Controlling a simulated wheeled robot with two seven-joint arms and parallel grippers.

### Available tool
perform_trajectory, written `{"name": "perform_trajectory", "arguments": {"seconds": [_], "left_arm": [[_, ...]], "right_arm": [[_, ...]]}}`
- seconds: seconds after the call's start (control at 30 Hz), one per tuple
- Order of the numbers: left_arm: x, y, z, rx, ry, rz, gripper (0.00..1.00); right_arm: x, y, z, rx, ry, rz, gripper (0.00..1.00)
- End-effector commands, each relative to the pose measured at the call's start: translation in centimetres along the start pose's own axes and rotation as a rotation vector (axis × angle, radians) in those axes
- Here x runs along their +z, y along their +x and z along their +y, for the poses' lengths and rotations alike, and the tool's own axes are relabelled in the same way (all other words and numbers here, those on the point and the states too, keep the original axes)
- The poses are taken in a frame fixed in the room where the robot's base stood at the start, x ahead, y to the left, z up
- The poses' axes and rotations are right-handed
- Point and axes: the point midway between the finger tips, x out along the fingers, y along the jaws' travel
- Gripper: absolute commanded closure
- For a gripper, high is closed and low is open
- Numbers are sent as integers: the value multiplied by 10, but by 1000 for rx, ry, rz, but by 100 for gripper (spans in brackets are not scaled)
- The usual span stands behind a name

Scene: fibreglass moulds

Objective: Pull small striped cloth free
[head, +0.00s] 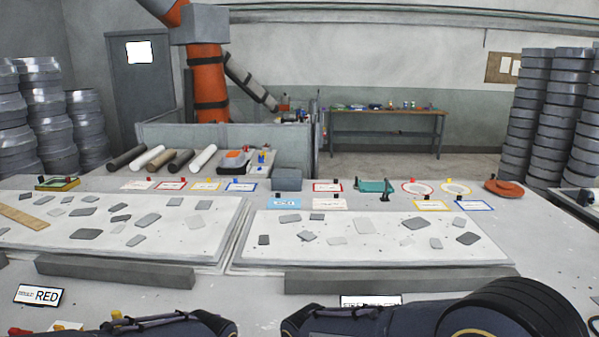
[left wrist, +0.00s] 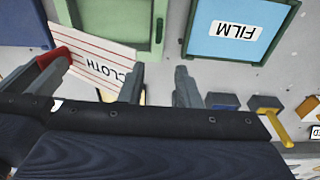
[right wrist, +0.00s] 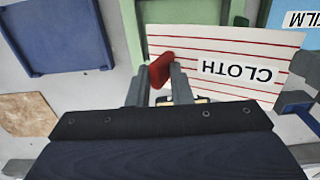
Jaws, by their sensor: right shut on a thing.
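The small striped cloth (right wrist: 222,62) is a white piece with thin red stripes and a CLOTH label, seen upside down in the right wrist view. It also shows at the upper left of the left wrist view (left wrist: 103,62). My right gripper (right wrist: 158,82) is shut on a red tab (right wrist: 160,68) at the cloth's edge. My left gripper (left wrist: 158,82) is open, its fingers apart with nothing seen between them, just beside the cloth's labelled end. Part of the cloth's near edge is hidden behind the fingers. Neither gripper shows in the head view.
A green frame (left wrist: 158,30) and a light blue FILM sheet (left wrist: 237,27) lie beyond the cloth. A blue tray (right wrist: 60,40) and a brown square (right wrist: 27,114) are at the left. A yellow-handled tool (left wrist: 276,125) lies to the right.

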Motion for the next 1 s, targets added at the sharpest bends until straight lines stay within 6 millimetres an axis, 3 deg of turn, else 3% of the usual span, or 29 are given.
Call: {"name": "perform_trajectory", "arguments": {"seconds": [0.7,1.0], "left_arm": [[-4,-28,3,6,3,4,64],[-4,-29,4,7,3,4,64]], "right_arm": [[0,-46,-4,-9,-3,4,100],[0,-48,-4,-9,-3,3,100]]}}
